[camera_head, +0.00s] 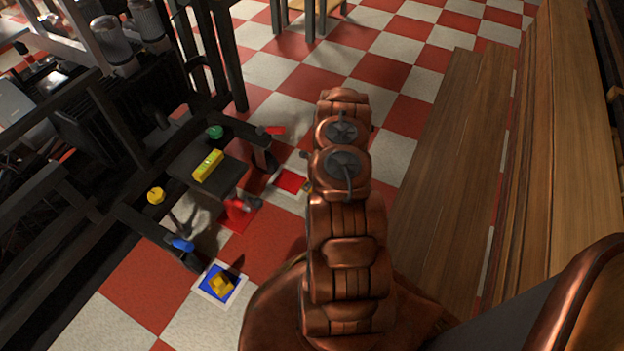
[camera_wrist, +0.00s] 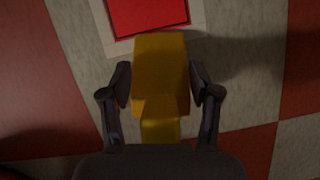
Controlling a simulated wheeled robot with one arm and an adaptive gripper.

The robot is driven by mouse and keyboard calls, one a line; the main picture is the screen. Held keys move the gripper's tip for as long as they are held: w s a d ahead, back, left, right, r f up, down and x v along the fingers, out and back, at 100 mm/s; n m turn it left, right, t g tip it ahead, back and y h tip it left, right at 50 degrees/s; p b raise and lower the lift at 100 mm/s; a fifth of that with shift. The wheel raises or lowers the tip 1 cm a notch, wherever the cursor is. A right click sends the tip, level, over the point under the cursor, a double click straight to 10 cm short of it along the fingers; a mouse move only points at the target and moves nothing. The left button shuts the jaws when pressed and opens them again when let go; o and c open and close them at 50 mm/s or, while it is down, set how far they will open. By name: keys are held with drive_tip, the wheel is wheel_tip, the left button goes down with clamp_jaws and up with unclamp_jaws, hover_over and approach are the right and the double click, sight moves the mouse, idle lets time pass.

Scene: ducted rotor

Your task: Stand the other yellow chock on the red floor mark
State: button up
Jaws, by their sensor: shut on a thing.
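A yellow chock (camera_wrist: 161,75) is between the fingers of my gripper (camera_wrist: 161,88) in the wrist view, with a finger against each side. The red floor mark (camera_wrist: 148,14) with its pale border is at the top of that view, just beyond the chock's far end. The chock's far end overlaps the border in the picture; I cannot tell its height above the floor. In the head view the red mark (camera_head: 290,181) lies left of my arm, which hides most of my gripper. Another yellow chock (camera_head: 221,284) sits on the blue floor mark (camera_head: 208,286).
A dark machine frame (camera_head: 143,150) fills the left, with a yellow level (camera_head: 207,166) on a dark plate and coloured knobs nearby. A red-handled item (camera_head: 237,206) is between the two marks. Long wooden boards (camera_head: 450,150) occupy the right.

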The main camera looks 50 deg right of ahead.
drive_tip(key=shift+f, duration=0.3)
drive_tip(key=o, duration=1.5)
drive_tip(key=v, duration=1.2)
